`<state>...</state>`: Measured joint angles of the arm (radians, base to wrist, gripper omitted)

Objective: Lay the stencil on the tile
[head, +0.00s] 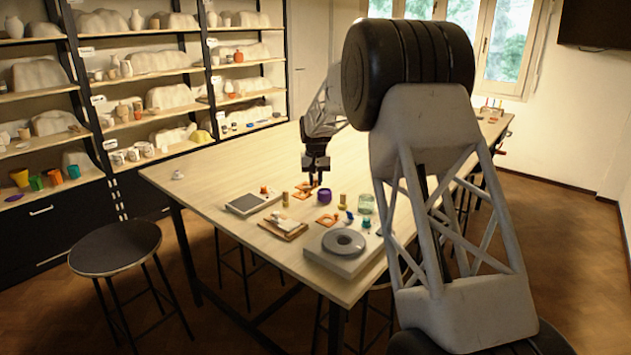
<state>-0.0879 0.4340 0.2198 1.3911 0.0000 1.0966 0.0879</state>
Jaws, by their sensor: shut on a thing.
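My gripper (315,180) points down over the middle of the table, small in the head view. It is shut on a small orange piece, which looks like the stencil; its shape is mostly hidden by the fingers. A flat orange piece (302,194) lies just below and left of the gripper. Another flat orange piece with an opening (327,220) lies nearer the front. I cannot tell for certain which flat piece is the tile. I cannot tell whether the held piece touches anything below it.
A grey-topped tray (246,203), a wooden board (284,236), a purple cup (324,195), a glass jar (366,203) and a round grey wheel on a slab (344,243) stand around the work area. My arm hides the right side.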

